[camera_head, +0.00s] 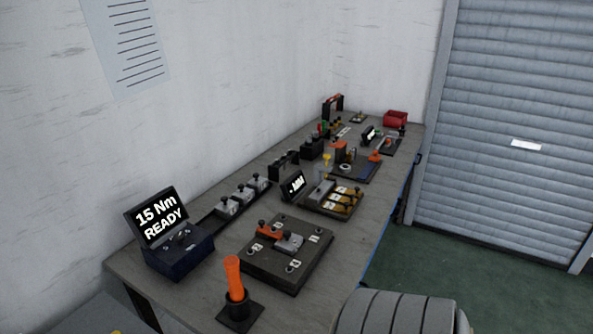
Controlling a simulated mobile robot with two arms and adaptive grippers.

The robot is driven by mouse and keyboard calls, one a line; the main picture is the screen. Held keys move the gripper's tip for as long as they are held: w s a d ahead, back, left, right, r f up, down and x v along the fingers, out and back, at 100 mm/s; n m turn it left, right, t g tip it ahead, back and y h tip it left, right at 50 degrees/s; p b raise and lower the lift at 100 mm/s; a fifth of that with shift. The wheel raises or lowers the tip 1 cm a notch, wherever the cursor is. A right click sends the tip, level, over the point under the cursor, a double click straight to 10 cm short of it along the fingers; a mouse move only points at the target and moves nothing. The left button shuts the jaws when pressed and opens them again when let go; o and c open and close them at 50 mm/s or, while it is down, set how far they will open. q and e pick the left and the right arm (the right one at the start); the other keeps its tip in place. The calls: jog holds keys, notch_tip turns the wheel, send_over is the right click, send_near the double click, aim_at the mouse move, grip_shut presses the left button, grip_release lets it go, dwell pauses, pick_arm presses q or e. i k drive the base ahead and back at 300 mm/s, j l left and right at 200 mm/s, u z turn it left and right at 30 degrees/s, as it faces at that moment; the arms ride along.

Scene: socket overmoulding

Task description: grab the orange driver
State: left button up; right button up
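The orange driver (234,275) stands nearly upright, its orange handle up, in a small black holder (238,307) near the front end of the workbench. The lower part of the driver is hidden inside the holder. No gripper shows in the head view, so nothing is seen touching the driver.
A torque box (177,249) reading "15 Nm READY" stands left of the driver. A dark fixture plate (287,252) with clamps lies behind it. More fixtures and a red bin (395,118) line the workbench (205,289). A rounded grey body covers the lower right.

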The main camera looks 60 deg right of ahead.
aim_at(231, 262)
jog(key=z, duration=1.5)
jog(key=l+u, duration=0.45)
jog(key=l, duration=0.15)
jog(key=l+u, duration=0.5)
jog(key=k+l+u, duration=0.25)
jog(key=l+u, duration=0.2)
jog(key=l, duration=0.15)
